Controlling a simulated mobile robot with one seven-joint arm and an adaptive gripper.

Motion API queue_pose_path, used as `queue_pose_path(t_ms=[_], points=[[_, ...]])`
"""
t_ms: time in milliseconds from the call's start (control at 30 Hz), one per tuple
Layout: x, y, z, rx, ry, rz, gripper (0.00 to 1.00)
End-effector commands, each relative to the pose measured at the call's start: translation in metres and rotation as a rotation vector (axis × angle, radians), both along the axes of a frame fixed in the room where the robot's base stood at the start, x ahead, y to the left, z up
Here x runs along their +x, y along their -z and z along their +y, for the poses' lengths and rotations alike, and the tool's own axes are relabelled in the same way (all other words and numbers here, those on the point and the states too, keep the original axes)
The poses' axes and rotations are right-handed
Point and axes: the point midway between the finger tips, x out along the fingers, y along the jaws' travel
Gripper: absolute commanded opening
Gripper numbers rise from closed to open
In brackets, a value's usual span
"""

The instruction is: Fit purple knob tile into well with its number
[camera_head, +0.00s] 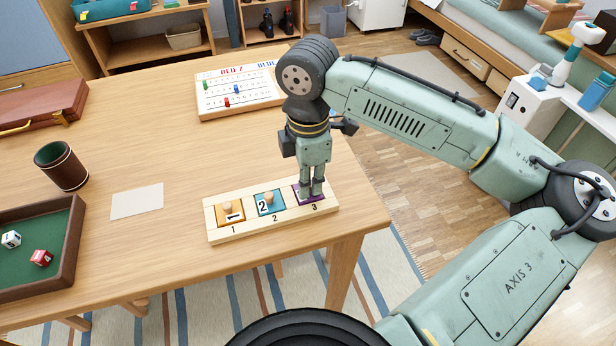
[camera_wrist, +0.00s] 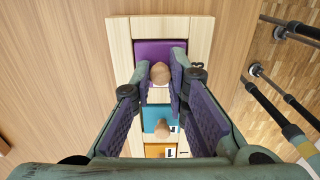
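The purple knob tile (camera_wrist: 160,48) is at the well marked 3, at the right end of the wooden number board (camera_head: 222,238). Its purple face also shows in the head view (camera_head: 299,192) around my fingertips. My gripper (camera_head: 311,192) points straight down over it. In the wrist view my two fingers (camera_wrist: 161,76) close in on both sides of its round wooden knob (camera_wrist: 160,72) and appear to touch it. The tile looks square with the well; I cannot tell if it lies fully flush. Its printed number is hidden.
The orange tile 1 (camera_head: 229,216) and the blue tile 2 (camera_head: 267,206) sit in their wells. The table edge is close on the right.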

Motion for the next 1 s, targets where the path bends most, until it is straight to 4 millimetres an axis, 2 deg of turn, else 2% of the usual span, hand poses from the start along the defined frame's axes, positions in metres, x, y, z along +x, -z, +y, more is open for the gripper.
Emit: queue_pose_path(t_ms=[300, 667, 767, 1000], points=[[0.000, 0.000, 0.000, 0.000, 0.000, 0.000, 0.34], [0.000, -0.006, 0.000, -0.002, 0.000, -0.002, 0.34], [0.001, -0.019, 0.000, 0.000, 0.001, -0.002, 0.34], [0.001, -0.071, 0.001, 0.001, -0.001, -0.003, 0.34]])
